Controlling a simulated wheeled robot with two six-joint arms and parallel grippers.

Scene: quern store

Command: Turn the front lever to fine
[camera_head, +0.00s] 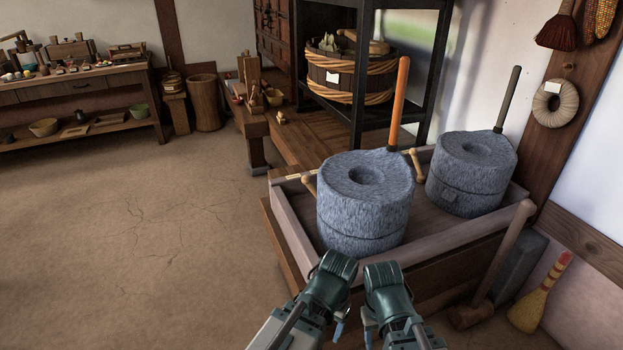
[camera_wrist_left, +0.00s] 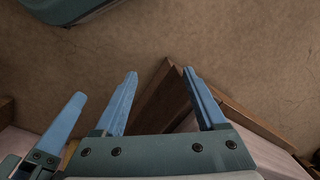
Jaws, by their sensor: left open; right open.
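The front quern (camera_head: 365,203) is a grey stone mill in a wooden tray, with an upright orange handle (camera_head: 399,100). A small wooden lever (camera_head: 309,184) with a round knob shows at its left side, by a pale strip on the tray rim; its base is hidden behind the stone. A similar lever (camera_head: 415,165) stands by the rear quern (camera_head: 472,173). My left gripper (camera_head: 340,330) and right gripper (camera_head: 370,335) are below the tray's near edge, apart from both levers. In the left wrist view, the left gripper (camera_wrist_left: 160,75) is open and empty. The right gripper is open.
The wooden tray (camera_head: 458,236) has raised walls around both querns. A mallet (camera_head: 468,315) and a hand broom (camera_head: 540,292) are at the right. A dark shelf with a tub (camera_head: 350,78) stands behind. The floor (camera_head: 140,230) at left is clear.

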